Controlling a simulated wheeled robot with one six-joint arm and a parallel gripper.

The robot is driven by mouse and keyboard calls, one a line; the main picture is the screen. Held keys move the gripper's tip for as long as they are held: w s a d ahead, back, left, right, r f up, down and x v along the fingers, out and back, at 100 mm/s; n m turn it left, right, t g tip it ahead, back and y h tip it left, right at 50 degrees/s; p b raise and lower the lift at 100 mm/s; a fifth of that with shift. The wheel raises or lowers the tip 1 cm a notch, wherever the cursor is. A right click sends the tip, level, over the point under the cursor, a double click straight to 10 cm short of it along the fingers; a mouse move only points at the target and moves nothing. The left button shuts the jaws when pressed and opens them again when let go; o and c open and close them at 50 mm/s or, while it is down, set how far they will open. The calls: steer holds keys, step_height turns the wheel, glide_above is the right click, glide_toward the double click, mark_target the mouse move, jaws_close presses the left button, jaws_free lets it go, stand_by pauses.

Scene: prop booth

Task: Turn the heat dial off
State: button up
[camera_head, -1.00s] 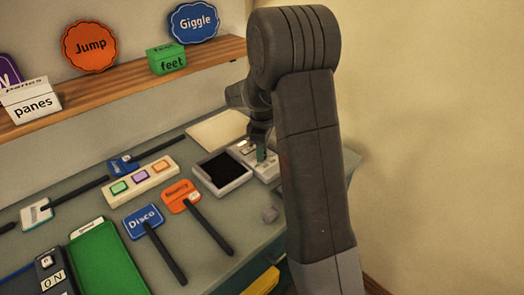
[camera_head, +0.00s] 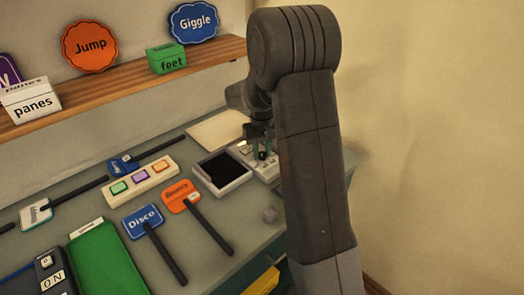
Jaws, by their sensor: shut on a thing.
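A pale control panel (camera_head: 268,172) with a dark screen (camera_head: 222,168) beside it lies near the right end of the counter. My gripper (camera_head: 262,155) reaches down over the panel and is shut on a small dark green upright piece there, which looks like the dial. The fingers and my arm hide much of the dial and the panel's right side. I cannot read the dial's marks or its setting.
A button strip (camera_head: 142,181), a blue "Disco" paddle (camera_head: 143,220) and an orange paddle (camera_head: 181,196) lie left of the panel. A wooden shelf (camera_head: 120,84) runs above. A green tray (camera_head: 105,262) lies front left.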

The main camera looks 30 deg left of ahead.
mark_target(262, 153)
steer(key=shift+m, duration=2.3)
steer(key=o, duration=1)
steer(key=shift+r, duration=0.15)
step_height(262, 153, up, 14)
steer(key=shift+f+b, duration=0.2)
steer(key=shift+b, duration=0.1)
steer(key=shift+f, duration=0.15)
